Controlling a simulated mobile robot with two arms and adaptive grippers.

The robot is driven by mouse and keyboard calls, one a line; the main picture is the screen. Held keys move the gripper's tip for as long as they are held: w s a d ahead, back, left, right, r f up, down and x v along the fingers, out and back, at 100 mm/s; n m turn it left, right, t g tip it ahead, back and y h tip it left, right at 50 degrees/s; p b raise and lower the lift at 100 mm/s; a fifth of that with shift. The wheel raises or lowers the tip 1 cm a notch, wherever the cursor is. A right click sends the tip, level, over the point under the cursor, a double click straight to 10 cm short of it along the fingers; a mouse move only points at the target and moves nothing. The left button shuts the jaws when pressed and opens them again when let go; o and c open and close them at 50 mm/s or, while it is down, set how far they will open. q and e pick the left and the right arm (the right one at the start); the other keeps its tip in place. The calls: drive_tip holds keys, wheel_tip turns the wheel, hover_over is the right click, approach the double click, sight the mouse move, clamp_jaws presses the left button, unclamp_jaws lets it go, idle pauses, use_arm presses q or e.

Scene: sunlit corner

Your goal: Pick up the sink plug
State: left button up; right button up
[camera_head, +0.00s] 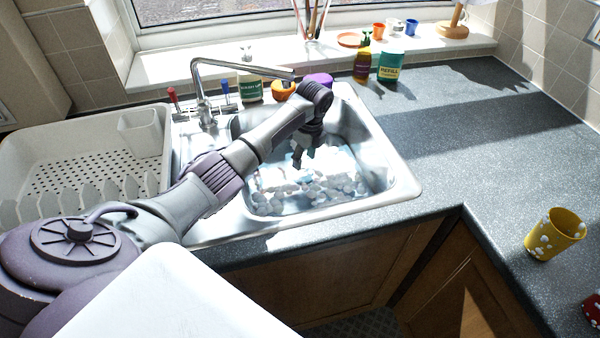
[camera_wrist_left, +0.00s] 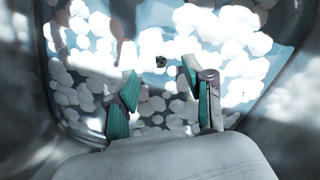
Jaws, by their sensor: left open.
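The sink basin (camera_head: 375,150) is metal and holds water with white foam. My left gripper (camera_head: 303,160) is over the basin, pointing down. In the left wrist view its two teal-padded fingers (camera_wrist_left: 160,88) are apart with nothing held between them. A small dark round thing (camera_wrist_left: 160,62) shows among the foam, just beyond the fingertips and between them. It may be the sink plug, but it is too small to be sure. I cannot make out the plug in the head view. My right gripper is not in view.
A tap (camera_head: 203,90) arches over the sink's back edge. A white dish rack (camera_head: 60,150) stands left. Bottles, including a teal refill one (camera_head: 391,67), line the back. A yellow dotted cup (camera_head: 553,234) stands on the right worktop, whose middle is clear.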

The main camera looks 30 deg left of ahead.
sight(303, 170)
use_arm(q)
drive_tip(key=f, duration=0.3)
drive_tip(key=shift+s+d+f, duration=0.1)
drive_tip(key=shift+s+f, duration=0.05)
drive_tip(key=shift+s, duration=0.05)
drive_tip(key=shift+w+a+f, duration=0.1)
drive_tip(key=shift+a+f, duration=0.05)
drive_tip(key=shift+f, duration=0.45)
drive_tip(key=shift+w+a+f, duration=0.1)
drive_tip(key=shift+f, duration=0.7)
drive_tip(key=shift+c, duration=0.4)
drive_tip(key=c, duration=0.5)
drive_tip(key=shift+s, duration=0.1)
clamp_jaws()
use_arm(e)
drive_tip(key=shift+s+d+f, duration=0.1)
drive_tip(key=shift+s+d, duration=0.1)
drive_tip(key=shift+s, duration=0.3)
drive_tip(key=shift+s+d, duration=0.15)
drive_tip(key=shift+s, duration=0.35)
